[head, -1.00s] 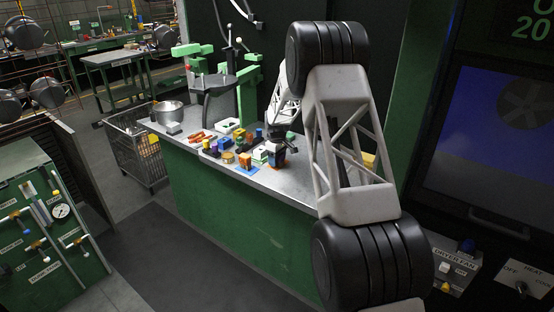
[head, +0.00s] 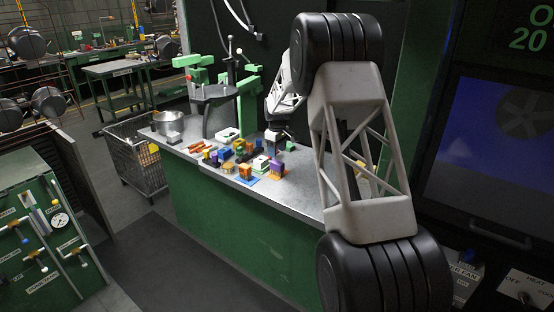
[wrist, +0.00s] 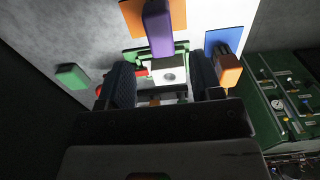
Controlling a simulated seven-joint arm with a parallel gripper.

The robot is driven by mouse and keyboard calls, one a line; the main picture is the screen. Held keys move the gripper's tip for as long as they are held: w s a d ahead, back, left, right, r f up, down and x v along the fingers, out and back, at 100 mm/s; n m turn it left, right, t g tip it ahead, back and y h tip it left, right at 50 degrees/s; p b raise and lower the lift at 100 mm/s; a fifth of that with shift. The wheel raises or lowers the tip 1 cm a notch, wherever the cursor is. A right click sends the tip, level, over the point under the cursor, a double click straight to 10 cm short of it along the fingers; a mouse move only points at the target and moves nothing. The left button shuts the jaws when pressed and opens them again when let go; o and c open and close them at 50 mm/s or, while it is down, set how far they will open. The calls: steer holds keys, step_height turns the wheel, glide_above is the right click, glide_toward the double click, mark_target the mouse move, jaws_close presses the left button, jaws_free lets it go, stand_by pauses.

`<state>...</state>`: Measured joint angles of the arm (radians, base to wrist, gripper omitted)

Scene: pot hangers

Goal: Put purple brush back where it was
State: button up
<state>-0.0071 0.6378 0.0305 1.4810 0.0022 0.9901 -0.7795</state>
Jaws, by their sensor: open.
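The purple brush (head: 277,168) stands at the front right of the group of coloured blocks on the bench. In the wrist view its purple block (wrist: 158,32) is ahead of my fingers and overlaps an orange square pad (wrist: 131,14). It is apart from the fingers. My gripper (wrist: 163,82) is open, with one dark finger on each side of the picture. A white and green piece (wrist: 168,68) shows in the gap between the fingers, and I cannot tell how far below them it is. In the head view the gripper (head: 279,136) is small, behind the purple brush.
An orange block (wrist: 227,68) stands by a blue pad (wrist: 224,38), right of the fingers. A green block (wrist: 72,76) lies to the left. Several coloured blocks crowd the bench (head: 302,190). A metal pot (head: 170,124) and a green stand (head: 247,105) are farther left.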

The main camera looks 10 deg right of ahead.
mark_target(277, 163)
steer(key=shift+r, duration=1.35)
steer(key=s+r+m, duration=0.2)
steer(key=s+r, duration=0.5)
steer(key=s, duration=0.4)
steer(key=s+r+m+t, duration=0.1)
steer(key=s+r, duration=0.5)
steer(key=s, duration=0.6)
steer(key=s+r+m, duration=0.2)
steer(key=s+r, duration=0.5)
steer(key=s, duration=0.4)
steer(key=s+f+m, duration=0.2)
steer(key=s, duration=1.6)
steer(key=s+d+f+m+t, duration=0.1)
steer(key=s+f+m, duration=0.1)
steer(key=s, duration=1.6)
steer(key=shift+s+t, duration=0.2)
steer(key=shift+t, duration=0.1)
